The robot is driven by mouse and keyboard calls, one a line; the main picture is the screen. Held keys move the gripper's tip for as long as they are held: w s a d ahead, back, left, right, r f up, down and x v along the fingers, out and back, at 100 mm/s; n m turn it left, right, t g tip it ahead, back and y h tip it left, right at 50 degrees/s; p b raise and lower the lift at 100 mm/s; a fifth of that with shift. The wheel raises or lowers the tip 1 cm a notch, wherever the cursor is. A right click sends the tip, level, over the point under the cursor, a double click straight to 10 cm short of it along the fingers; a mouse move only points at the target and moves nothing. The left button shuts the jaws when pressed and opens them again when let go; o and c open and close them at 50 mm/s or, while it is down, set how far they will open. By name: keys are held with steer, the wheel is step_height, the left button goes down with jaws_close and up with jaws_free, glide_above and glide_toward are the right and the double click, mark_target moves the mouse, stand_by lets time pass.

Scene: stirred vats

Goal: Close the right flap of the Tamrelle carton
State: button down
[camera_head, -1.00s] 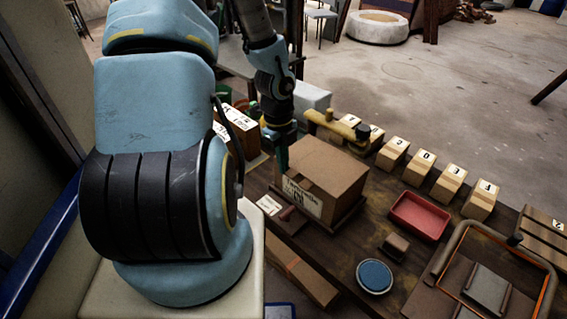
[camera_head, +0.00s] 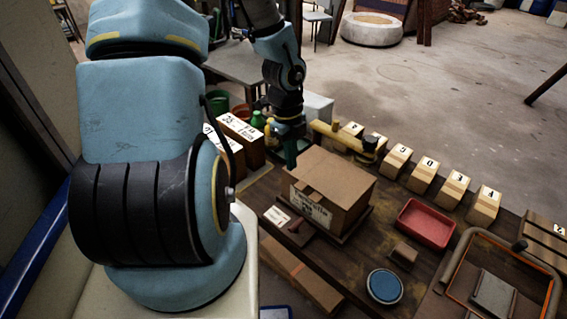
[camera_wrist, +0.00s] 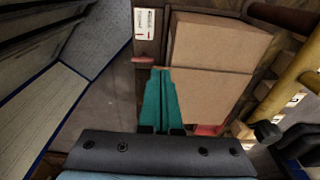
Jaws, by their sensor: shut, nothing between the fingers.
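The Tamrelle carton (camera_head: 357,204) is a brown box with a white label on its front, standing on a dark tray (camera_head: 343,237). Its top panels look flat or nearly flat, with a seam between them. In the wrist view two top panels show, an upper one (camera_wrist: 215,40) and a lower one (camera_wrist: 208,97). I cannot tell whether the upper panel is slightly raised. My gripper (camera_head: 290,162) has teal fingers, shut and empty, at the carton's back left edge. In the wrist view the fingers (camera_wrist: 160,75) are beside the carton's left edge; contact is unclear.
A yellow-handled tool or pipe (camera_head: 345,138) lies behind the carton. A red tray (camera_head: 427,224), a blue round dish (camera_head: 384,286) and a small brown block (camera_head: 404,254) are to the right. Boxes (camera_head: 240,137) stand left of my gripper.

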steer(key=w+a+r, duration=0.2)
steer(key=w+a, duration=0.4)
steer(key=w, duration=0.1)
steer(key=s+a+r+n+t+b, duration=0.1)
steer(key=s+a+r+n+b, duration=0.1)
steer(key=n, duration=1.1)
steer(key=s+a+r+n+t+b, duration=0.1)
steer(key=s+a+r+n+b, duration=0.2)
steer(key=s+n, duration=0.4)
step_height(320, 180, up, 3)
steer(key=a+n, duration=0.1)
steer(key=n, duration=0.5)
steer(key=shift+f+y, duration=0.15)
steer(key=shift+y, duration=0.15)
